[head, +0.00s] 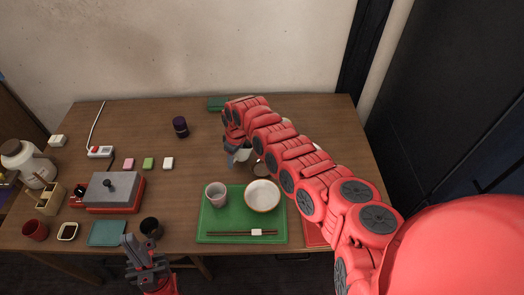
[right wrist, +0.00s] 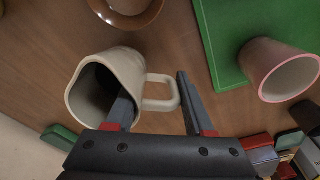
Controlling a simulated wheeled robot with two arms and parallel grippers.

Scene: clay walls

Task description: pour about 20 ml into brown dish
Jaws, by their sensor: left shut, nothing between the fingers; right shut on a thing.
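The brown dish (head: 261,169) stands on the table just above the white bowl, partly behind my right arm. In the right wrist view the dish (right wrist: 138,18) is cut off by the top edge. My right gripper (right wrist: 153,88) is shut on a cream jug (right wrist: 110,62), with the jug's handle between the fingers. The jug's dark mouth faces the camera; its contents cannot be made out. In the head view the jug (head: 240,155) is beside the dish, mostly hidden by my arm. My left gripper (head: 134,246) is shut and empty at the table's front edge.
A green mat (head: 208,230) holds a pinkish cup (head: 215,194), a white bowl (head: 262,195) and chopsticks (head: 240,233). A dark cup (head: 151,227) stands near my left gripper. A grey-lidded red box (head: 112,190) is at left. The back middle is fairly clear around a dark jar (head: 180,126).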

